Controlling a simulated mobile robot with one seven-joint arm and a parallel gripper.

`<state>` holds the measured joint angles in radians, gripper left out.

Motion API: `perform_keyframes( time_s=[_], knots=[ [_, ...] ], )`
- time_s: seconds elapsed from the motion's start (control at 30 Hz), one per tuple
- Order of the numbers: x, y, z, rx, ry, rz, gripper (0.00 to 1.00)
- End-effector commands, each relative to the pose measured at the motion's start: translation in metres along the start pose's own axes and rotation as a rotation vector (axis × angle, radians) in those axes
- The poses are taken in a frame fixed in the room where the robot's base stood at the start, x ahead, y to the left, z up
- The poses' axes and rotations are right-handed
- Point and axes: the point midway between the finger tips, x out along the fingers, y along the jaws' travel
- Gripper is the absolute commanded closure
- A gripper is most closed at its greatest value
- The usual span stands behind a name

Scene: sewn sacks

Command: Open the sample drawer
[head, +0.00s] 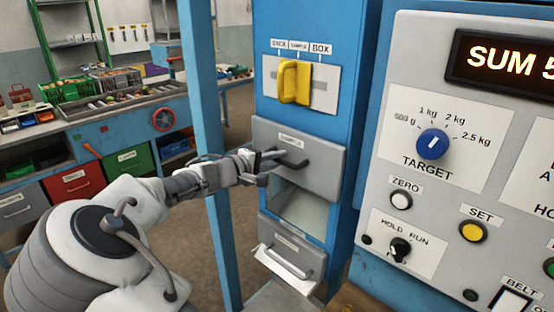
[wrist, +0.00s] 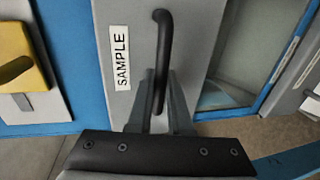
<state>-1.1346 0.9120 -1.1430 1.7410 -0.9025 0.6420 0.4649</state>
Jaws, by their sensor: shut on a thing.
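The sample drawer (head: 325,155) has a grey front with a "SAMPLE" label and a dark bar handle (head: 294,163), set in a blue cabinet. In the wrist view the drawer front (wrist: 130,25) fills the middle, with the black handle (wrist: 163,45) running up it. My gripper (head: 275,163) reaches the handle from the left. In the wrist view my gripper (wrist: 160,115) has its two grey fingers on either side of the handle's lower part, shut on it. I cannot tell how far the front stands out from the cabinet.
A yellow lever (head: 303,82) sits above the drawer on a "SACK / SAMPLE / BOX" plate. Below is an open pale recess (head: 298,205), then another grey drawer front (head: 278,243) with papers. A blue post (head: 205,120) stands left of the cabinet. A control panel (head: 400,105) is at right.

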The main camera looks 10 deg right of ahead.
Motion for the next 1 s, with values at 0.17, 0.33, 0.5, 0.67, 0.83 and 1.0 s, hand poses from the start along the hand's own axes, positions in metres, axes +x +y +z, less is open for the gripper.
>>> perform_keyframes(
  time_s=[0.17,0.33,0.5,0.67,0.83,1.0],
  knots=[
    [0.0,0.0004,0.0001,0.0,0.0,0.001,1.0],
    [0.0,0.0004,0.0001,0.0,0.0,0.001,1.0],
    [0.0,0.0005,0.0001,0.0,0.0,0.001,1.0],
    [0.0,0.0005,0.0001,0.0,0.0,0.001,1.0],
    [-0.0002,0.0005,0.0,0.0,0.0,0.001,1.0],
    [-0.007,-0.0012,-0.0005,0.0,0.002,0.0,1.0]
  ],
)
